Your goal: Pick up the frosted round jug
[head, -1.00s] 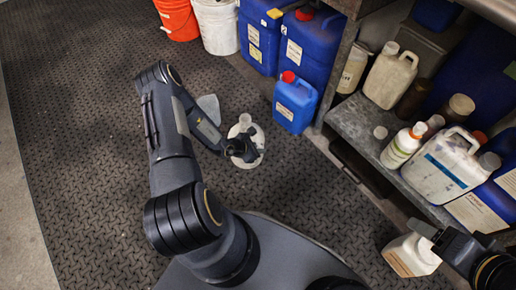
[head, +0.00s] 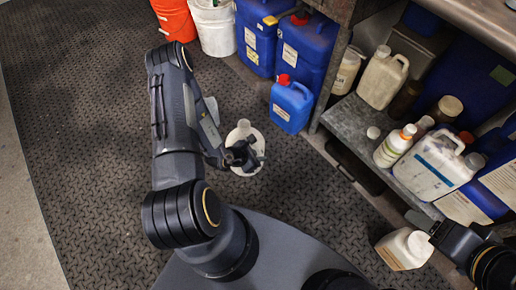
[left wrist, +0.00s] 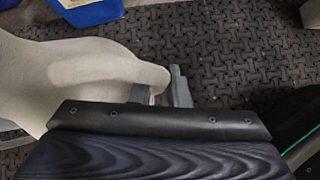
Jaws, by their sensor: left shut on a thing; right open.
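The frosted round jug (head: 246,135), pale and translucent, is on or just above the dark mat in the middle of the head view; I cannot tell whether it touches the mat. My left gripper (head: 238,154) is shut on it and hides part of its side. In the left wrist view the jug's pale body (left wrist: 60,75) fills the left side, and the fingers (left wrist: 162,90) close on its handle-like part. My right gripper (head: 434,228) is open and empty at the lower right, close to a white jug (head: 405,250) on the floor.
A small blue canister (head: 291,105) stands behind the jug. Larger blue drums (head: 305,42), a white bucket (head: 214,27) and an orange bucket (head: 174,20) are at the back. A low shelf (head: 350,122) with several bottles is at right. The mat at left is clear.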

